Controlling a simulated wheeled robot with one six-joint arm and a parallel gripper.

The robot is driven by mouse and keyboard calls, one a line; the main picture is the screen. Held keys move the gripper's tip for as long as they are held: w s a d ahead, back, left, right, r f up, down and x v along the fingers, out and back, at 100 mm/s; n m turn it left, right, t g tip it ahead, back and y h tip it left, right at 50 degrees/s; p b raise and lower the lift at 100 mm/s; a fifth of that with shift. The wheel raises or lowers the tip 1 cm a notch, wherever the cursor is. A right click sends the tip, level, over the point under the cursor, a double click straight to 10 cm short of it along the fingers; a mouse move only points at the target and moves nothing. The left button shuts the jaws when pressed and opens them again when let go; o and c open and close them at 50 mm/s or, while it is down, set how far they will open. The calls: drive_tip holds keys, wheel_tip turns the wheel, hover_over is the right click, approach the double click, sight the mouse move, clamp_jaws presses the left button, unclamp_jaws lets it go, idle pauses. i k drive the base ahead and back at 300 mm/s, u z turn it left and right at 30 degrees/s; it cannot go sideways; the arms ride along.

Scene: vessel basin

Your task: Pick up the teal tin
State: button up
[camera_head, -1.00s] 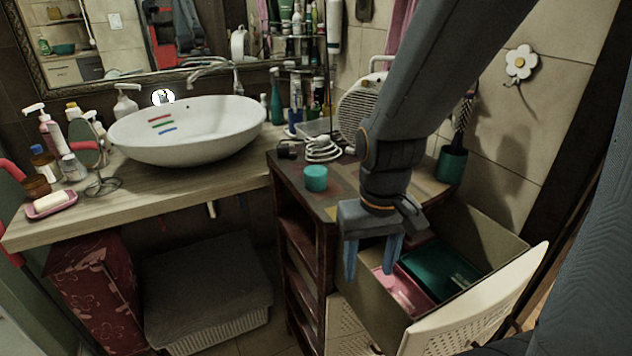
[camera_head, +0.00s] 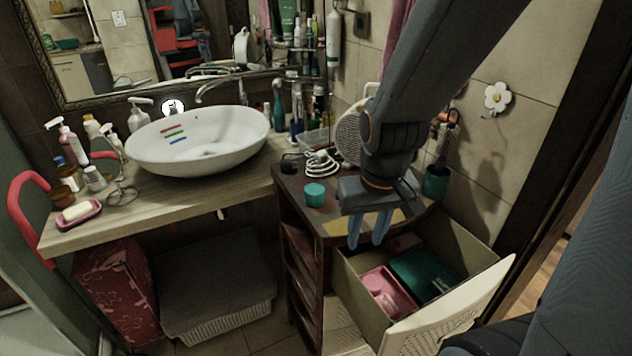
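The teal tin (camera_head: 314,194) is a small round tin standing upright on the dark wooden cabinet (camera_head: 291,184), near its left front edge. My gripper (camera_head: 367,246) hangs to the right of the tin and nearer to me, above the open drawer's left back part. Its two blue fingers point down, with a narrow gap between them and nothing visible in it. The gripper does not touch the tin.
The open drawer (camera_head: 457,326) holds a pink box (camera_head: 378,283) and a dark green box (camera_head: 428,272). A coiled white cable (camera_head: 322,163) lies behind the tin. A white basin (camera_head: 200,150) stands on the wooden counter at left. A dark green cup (camera_head: 436,183) stands at the cabinet's right.

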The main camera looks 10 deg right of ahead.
sight(314, 192)
drive_tip(key=z, duration=2.45)
drive_tip(key=k, duration=0.5)
drive_tip(key=u, duration=2.2)
drive_tip(key=i, duration=0.5)
